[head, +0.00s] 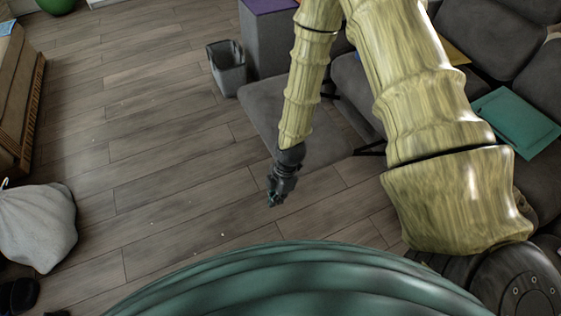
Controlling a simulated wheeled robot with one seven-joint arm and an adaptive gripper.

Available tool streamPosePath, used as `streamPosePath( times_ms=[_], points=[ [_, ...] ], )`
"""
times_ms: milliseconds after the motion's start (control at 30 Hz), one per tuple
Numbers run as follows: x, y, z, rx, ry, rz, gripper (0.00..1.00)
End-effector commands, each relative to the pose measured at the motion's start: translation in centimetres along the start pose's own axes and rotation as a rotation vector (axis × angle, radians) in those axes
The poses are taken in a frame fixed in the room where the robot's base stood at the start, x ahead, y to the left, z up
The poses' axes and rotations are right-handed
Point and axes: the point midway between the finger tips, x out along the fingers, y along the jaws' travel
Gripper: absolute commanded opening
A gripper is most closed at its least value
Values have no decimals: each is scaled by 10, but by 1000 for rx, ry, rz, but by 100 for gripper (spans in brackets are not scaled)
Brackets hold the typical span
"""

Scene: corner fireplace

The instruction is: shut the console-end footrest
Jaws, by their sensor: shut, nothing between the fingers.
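The footrest (262,112) is a dark grey padded panel that sticks out from the grey sofa (352,88) over the floor, next to a grey upright block with a purple top (268,50). A dark bracket shows at its near right side. My arm crosses in front of part of the footrest and sofa. My gripper (273,202) is shut and empty, pointing down at the near end of the footrest. I cannot tell whether it touches the footrest.
A grey bin (227,72) stands just left of the block. A teal book or folder (514,120) lies on the sofa at right. A pale sack (38,225) sits at far left, below a wooden piece of furniture (18,100). The wooden floor between is mostly clear.

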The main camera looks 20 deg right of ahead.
Motion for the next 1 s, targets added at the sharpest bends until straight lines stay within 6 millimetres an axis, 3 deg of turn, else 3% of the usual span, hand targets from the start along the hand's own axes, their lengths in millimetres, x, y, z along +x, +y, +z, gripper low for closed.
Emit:
streamPosePath(
  times_ms=[33, 233, 500, 800, 1000],
  points=[
    [1, 18, 4, -111, -2, 6, 0],
    [-22, 74, 23, -590, -43, -8, 0],
    [-68, 143, 60, -1178, -147, -61, 0],
    [-104, 178, 86, -1498, -223, -130, 0],
    [-96, 180, 91, -1526, -228, -141, 0]
  ],
)
